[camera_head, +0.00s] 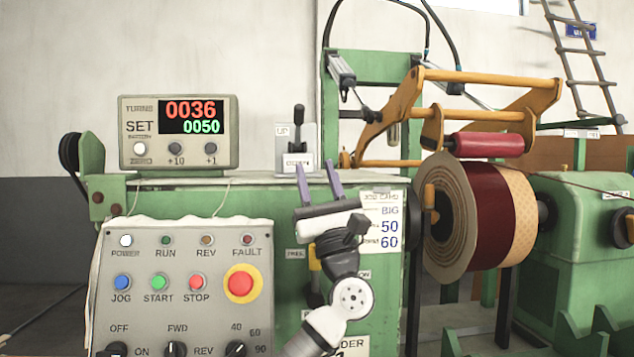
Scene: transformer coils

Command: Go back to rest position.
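My gripper (318,184) is near the middle of the head view, with my white and black arm reaching up from the bottom. Its two thin purple-grey fingers point upward and stand apart, with nothing between them. It is in front of the green machine's top edge, just below a small lever box (297,150) with an upright black lever. I cannot tell how far the fingers are from the box.
A control panel (185,262) with buttons and knobs stands at left. Above it a counter (178,133) reads 0036 and 0050. A coil (492,215) sits at right under an orange arm frame (488,76) with a red roller (487,145). A job card (383,222) is behind my gripper.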

